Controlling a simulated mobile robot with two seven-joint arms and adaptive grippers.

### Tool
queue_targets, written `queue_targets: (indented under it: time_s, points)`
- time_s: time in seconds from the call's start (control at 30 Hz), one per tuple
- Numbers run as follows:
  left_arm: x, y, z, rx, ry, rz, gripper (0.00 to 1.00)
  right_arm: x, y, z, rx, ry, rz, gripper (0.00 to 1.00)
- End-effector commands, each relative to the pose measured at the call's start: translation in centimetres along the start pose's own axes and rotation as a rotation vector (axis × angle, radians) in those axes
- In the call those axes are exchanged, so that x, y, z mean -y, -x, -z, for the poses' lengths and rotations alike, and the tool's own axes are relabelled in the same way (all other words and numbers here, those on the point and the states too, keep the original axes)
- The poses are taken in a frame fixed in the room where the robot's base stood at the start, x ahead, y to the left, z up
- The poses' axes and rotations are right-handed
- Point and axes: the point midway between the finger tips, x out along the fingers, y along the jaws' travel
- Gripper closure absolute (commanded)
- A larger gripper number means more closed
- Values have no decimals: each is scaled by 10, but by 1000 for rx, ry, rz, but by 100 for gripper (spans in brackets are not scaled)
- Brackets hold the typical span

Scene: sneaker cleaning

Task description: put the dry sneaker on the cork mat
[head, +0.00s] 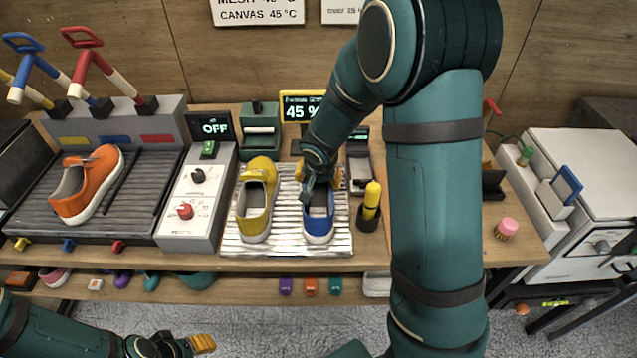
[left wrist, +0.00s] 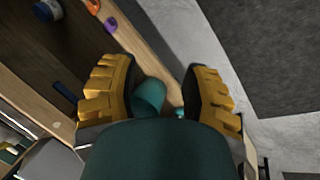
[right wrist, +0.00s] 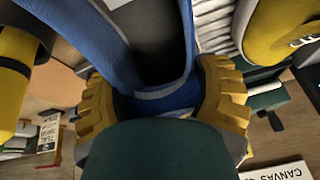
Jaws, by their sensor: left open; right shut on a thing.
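I cannot tell whether the sole touches the rack. A yellow sneaker (head: 256,205) stands to its left. An orange sneaker (head: 88,184) is on the dark tray at far left. My left gripper (head: 199,344) is open and empty at lower left. I cannot make out a cork mat.
A control box (head: 198,198) stands left of the rack, its display (head: 211,127) reading OFF. A yellow-and-black tool (head: 370,200) stands close right of the blue sneaker. My right arm hides part of the bench. A pink-topped item (head: 507,228) sits at right.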

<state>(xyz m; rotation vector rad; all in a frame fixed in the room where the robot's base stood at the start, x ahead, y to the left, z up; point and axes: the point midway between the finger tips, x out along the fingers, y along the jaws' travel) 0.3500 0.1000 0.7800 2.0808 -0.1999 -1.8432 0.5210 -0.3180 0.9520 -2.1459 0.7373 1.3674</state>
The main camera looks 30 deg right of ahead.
Motion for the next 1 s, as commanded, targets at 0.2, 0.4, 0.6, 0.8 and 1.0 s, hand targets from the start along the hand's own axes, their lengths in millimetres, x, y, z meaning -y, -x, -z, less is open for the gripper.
queue_targets:
  time_s: [0.2, 0.4, 0.6, 0.8, 1.0]
  points:
    - [-4, 10, 4, -8, 2, 1, 53, 6, 38, 17, -5, -3, 6, 76]
    - [-6, 15, 7, -15, 4, 1, 53, 9, 70, 30, -3, -2, 4, 76]
    - [-6, 17, 8, -18, 5, 2, 53, 11, 85, 36, -2, 0, 2, 76]
    - [-8, 22, 10, -21, 6, 2, 53, 12, 95, 40, -2, 0, 2, 76]
    - [-15, 41, 18, -38, 11, 4, 53, 17, 132, 56, -3, -3, 4, 76]
